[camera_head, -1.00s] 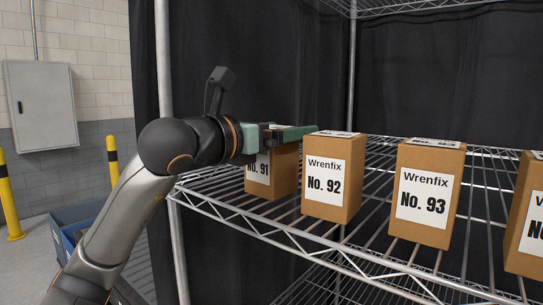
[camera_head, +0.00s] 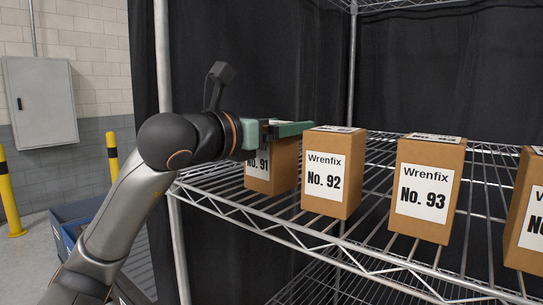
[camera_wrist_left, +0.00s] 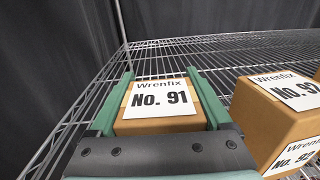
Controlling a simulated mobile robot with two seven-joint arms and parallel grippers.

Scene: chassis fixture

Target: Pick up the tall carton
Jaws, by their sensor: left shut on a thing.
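A brown carton labelled No. 91 (camera_head: 284,176) stands upright at the left end of the wire shelf. My left gripper (camera_head: 288,130) reaches over its top from the left, with green fingers. In the left wrist view, the two fingers (camera_wrist_left: 160,76) lie along opposite sides of the No. 91 carton (camera_wrist_left: 160,126), shut on it. The carton's lower part is hidden there, and the gripper covers part of its top in the head view. My right gripper is not in view.
Cartons No. 92 (camera_head: 332,206) and No. 93 (camera_head: 427,230) stand to the right on the wire shelf (camera_head: 372,246), with another cut off at the right edge (camera_head: 525,232). No. 92 is close beside No. 91. A shelf post (camera_head: 163,70) stands near my left arm.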

